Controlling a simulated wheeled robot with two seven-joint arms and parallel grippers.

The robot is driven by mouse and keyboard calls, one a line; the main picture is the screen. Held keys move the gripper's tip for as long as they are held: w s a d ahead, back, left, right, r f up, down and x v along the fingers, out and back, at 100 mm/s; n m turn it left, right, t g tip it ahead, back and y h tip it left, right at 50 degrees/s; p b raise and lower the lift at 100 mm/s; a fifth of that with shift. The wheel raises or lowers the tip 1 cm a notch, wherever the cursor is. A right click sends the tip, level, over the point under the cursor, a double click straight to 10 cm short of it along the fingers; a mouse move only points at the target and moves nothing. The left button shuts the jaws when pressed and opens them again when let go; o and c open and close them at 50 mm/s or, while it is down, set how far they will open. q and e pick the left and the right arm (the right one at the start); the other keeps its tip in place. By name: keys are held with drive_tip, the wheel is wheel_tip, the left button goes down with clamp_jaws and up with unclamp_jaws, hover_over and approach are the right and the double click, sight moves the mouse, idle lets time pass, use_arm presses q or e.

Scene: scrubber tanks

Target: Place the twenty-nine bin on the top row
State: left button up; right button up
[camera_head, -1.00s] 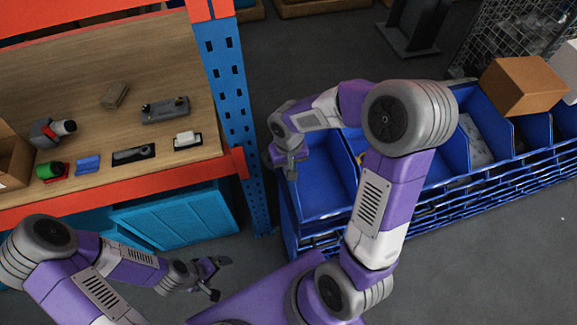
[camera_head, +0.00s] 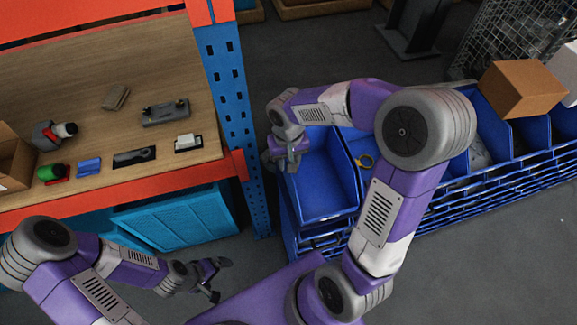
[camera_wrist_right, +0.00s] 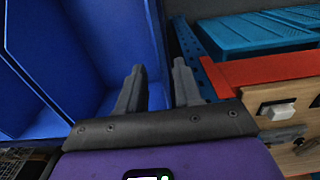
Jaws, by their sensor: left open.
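A large blue bin (camera_head: 330,190) is at the left end of the row of blue bins in the head view. I can read no number on any bin, so I cannot tell which is twenty-nine. My right gripper (camera_head: 281,162) is over the left edge of this end bin, pointing down. In the right wrist view its two fingers (camera_wrist_right: 158,88) are apart, with a blue bin wall (camera_wrist_right: 157,45) showing between them; contact cannot be told. My left gripper (camera_head: 214,277) is open and empty, low in front of the teal crate.
A wooden workbench (camera_head: 60,105) with small tools is at left, with a blue perforated post (camera_head: 226,80) beside the bins. A teal crate (camera_head: 180,225) is under it. A cardboard box (camera_head: 520,88) sits on bins at right.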

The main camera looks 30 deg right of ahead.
wheel_tip(320, 180, up, 7)
drive_tip(key=shift+r+p, duration=0.15)
drive_tip(key=shift+p, duration=0.2)
idle(0.3)
